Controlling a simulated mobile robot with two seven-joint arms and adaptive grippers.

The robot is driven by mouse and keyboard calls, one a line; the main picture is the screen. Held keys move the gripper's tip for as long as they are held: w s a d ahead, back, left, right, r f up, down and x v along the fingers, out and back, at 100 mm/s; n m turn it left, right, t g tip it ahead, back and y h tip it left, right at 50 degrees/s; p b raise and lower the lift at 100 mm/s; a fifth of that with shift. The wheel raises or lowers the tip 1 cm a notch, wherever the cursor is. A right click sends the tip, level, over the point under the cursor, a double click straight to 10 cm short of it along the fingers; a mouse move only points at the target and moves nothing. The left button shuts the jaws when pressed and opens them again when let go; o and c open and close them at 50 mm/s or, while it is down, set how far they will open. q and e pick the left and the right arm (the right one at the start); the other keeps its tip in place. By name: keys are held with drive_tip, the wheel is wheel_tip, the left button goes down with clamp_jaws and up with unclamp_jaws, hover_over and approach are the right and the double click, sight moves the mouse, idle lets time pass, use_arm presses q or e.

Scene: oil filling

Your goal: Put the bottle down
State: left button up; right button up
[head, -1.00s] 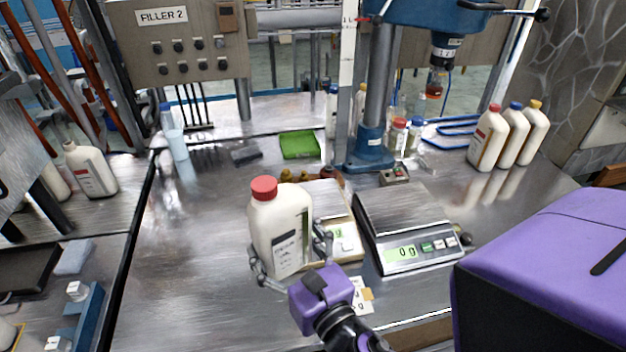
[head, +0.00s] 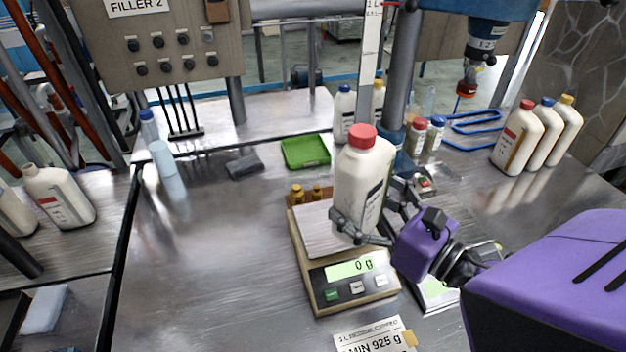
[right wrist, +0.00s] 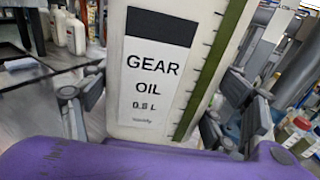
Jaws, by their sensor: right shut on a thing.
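The bottle (head: 365,180) is white with a red cap and stands upright in my right gripper (head: 370,232). The gripper's fingers are shut around its lower part. In the right wrist view the bottle (right wrist: 158,75) shows a "GEAR OIL 0.5 L" label and a green level strip between the fingers. In the head view it overlaps the right side of a scale (head: 312,236), whose display reads 0 g. It seems to be held above the scale, but I cannot tell the gap. My left gripper is not in view.
A second scale (head: 436,290) is partly hidden behind my right gripper. A card marked "MIN 925 g" (head: 375,338) lies in front. A green tray (head: 305,152) is farther back. The steel table is clear to the left.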

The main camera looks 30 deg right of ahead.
drive_tip(key=shift+s+d+n+y+b, duration=0.2)
drive_tip(key=shift+d, duration=0.25)
drive_tip(key=shift+s+d+n+y+b, duration=0.15)
drive_tip(key=shift+d+n+y, duration=0.05)
drive_tip(key=shift+d, duration=0.25)
drive_tip(key=w+f+y, duration=0.1)
drive_tip(key=w+f, duration=0.2)
drive_tip(key=w, duration=0.1)
drive_tip(key=w+f+n+g+y, duration=0.1)
drive_tip(key=w+f, duration=0.2)
drive_tip(key=f, duration=0.1)
drive_tip(key=w+f+n+y, duration=0.1)
drive_tip(key=w+f, duration=0.2)
drive_tip(key=w, duration=0.1)
drive_tip(key=shift+w+d+f, duration=0.3)
drive_tip(key=shift+d+f, duration=0.05)
drive_tip(key=shift+f, duration=0.35)
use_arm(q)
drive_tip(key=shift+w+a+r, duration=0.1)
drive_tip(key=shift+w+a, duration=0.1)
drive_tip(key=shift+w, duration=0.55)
use_arm(e)
drive_tip(key=shift+s, duration=0.1)
